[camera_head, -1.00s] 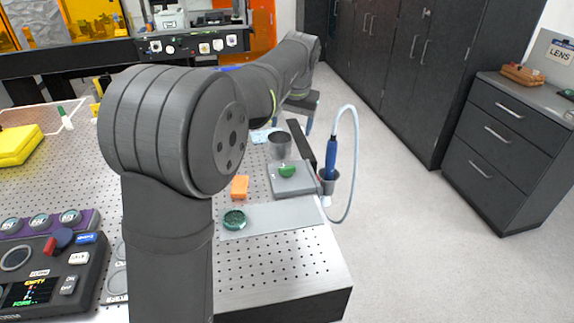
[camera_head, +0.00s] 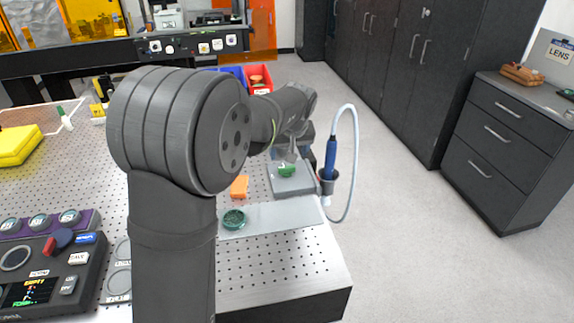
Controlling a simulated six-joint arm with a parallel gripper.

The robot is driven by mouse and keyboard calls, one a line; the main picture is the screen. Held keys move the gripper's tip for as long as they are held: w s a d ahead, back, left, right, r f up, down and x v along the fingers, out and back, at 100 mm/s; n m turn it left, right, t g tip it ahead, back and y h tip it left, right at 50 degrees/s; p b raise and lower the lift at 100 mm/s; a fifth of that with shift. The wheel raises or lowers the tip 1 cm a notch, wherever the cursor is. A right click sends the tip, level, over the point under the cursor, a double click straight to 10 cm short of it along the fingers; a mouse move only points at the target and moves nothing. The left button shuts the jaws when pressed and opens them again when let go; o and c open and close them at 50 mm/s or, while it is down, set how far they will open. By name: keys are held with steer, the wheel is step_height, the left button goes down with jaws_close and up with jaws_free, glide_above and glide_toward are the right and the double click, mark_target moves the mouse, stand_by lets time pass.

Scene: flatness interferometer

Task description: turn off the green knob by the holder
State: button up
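A green knob (camera_head: 287,170) sits on top of a grey box (camera_head: 293,188) near the right edge of the perforated bench. Just right of the box, a holder (camera_head: 327,184) carries a blue handpiece (camera_head: 330,157) with a pale looping hose. My gripper (camera_head: 288,156) is small and partly hidden by my own arm. It points down at or just above the knob. I cannot tell whether it touches the knob or whether its fingers are apart.
A dark green round piece (camera_head: 234,219) lies on a pale plate (camera_head: 275,217) in front of the box. An orange block (camera_head: 239,187) is left of the box. A control console (camera_head: 50,270) is at the front left. Red (camera_head: 259,79) and blue bins stand behind.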

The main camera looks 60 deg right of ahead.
mark_target(287, 167)
steer(key=x, duration=0.8)
steer(key=shift+c, duration=0.2)
steer(key=c, duration=0.9)
